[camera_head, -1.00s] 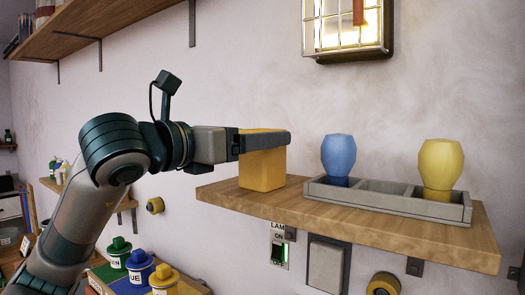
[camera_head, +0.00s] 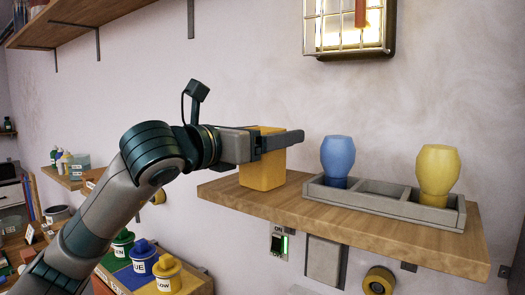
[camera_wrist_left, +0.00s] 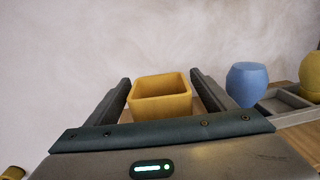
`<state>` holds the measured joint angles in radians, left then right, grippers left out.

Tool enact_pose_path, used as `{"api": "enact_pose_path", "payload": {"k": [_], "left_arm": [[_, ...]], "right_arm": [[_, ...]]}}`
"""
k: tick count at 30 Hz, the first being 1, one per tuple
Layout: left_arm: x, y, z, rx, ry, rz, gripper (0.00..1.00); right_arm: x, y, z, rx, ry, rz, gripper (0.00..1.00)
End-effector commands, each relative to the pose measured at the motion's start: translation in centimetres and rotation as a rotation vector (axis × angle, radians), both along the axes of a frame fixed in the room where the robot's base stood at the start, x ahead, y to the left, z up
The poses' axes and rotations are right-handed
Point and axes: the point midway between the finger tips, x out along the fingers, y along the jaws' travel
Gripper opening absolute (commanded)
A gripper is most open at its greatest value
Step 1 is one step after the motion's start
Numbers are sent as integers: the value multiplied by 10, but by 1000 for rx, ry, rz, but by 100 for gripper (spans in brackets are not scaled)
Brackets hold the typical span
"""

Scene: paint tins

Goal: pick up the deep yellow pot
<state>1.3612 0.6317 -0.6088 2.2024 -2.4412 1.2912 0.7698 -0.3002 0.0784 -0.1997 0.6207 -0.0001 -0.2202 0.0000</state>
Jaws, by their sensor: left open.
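The deep yellow pot (camera_head: 262,176) is a square, open-topped pot standing upright at the left end of the wooden shelf. It also shows in the left wrist view (camera_wrist_left: 161,108), with its open top visible. My left gripper (camera_head: 285,141) is open, with one finger on each side of the pot near its upper part. In the left wrist view the fingers (camera_wrist_left: 162,90) flank the pot, with a small gap visible on each side. In the head view the near finger hides part of the pot's upper side. My right gripper is not in view.
A grey tray (camera_head: 380,205) stands right of the pot on the wooden shelf (camera_head: 330,220). It holds a blue vase (camera_head: 338,158) and a pale yellow vase (camera_head: 437,170), with an empty middle compartment. Several paint tins stand low at left, including a blue one (camera_head: 143,262).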

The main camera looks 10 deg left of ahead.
Motion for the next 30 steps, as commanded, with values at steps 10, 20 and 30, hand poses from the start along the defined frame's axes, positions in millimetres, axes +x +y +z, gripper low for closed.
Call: {"api": "enact_pose_path", "payload": {"k": [10, 20, 30], "left_arm": [[18, -10, -1, 0, 0, 0, 77], [18, -9, 0, 0, 0, 0, 77], [17, -9, 0, 0, -1, 0, 29]], "right_arm": [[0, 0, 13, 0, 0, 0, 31], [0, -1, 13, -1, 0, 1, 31], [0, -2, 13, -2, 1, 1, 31]]}}
